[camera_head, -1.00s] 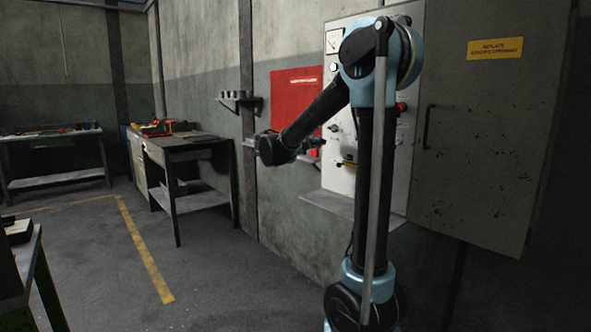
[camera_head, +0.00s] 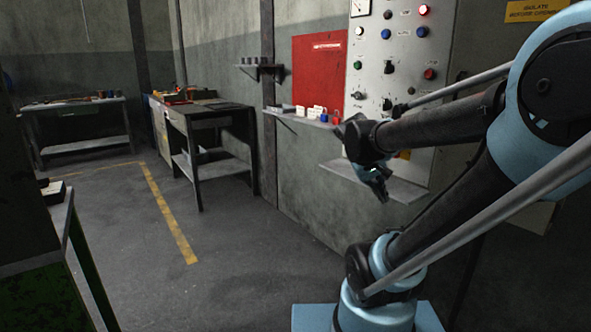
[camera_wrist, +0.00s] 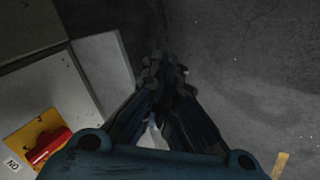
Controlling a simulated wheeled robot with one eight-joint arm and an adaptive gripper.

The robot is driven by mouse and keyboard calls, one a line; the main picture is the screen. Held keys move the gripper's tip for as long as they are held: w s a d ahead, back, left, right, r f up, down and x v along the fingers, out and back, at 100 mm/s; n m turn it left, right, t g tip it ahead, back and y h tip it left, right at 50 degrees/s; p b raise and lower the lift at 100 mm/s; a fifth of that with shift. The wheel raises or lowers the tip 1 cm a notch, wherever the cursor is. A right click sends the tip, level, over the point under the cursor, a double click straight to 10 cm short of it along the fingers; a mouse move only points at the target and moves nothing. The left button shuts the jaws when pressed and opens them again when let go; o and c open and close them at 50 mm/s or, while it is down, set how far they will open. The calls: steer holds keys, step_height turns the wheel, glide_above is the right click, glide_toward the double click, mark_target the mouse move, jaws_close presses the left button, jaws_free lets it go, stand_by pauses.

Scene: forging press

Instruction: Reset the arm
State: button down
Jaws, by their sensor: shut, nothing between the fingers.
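My gripper (camera_head: 377,184) hangs at the end of my folded arm, in front of the wall panel and its small ledge in the head view. In the wrist view, my gripper (camera_wrist: 162,72) points down over the grey floor, with its fingers together and nothing between them. My elbow stands at the right of the head view, and the forearm reaches left and slightly down from it.
The control panel (camera_head: 398,52) with knobs and lamps is behind my forearm. A ledge (camera_head: 408,188) juts out below it. A red switch (camera_wrist: 48,146) shows in the wrist view. A shelf with padlocks (camera_head: 300,119), a red board (camera_head: 319,70) and workbenches (camera_head: 215,112) stand left. The middle floor is clear.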

steer(key=s+a+f+m+g+y, duration=0.1)
steer(key=s+a+f+y, duration=0.4)
steer(key=s+f, duration=0.5)
steer(key=shift+s+a+m, duration=0.3)
steer(key=shift+s+a, duration=0.45)
steer(key=shift+a, duration=0.35)
steer(key=shift+w+f, duration=0.25)
steer(key=shift+w, duration=0.15)
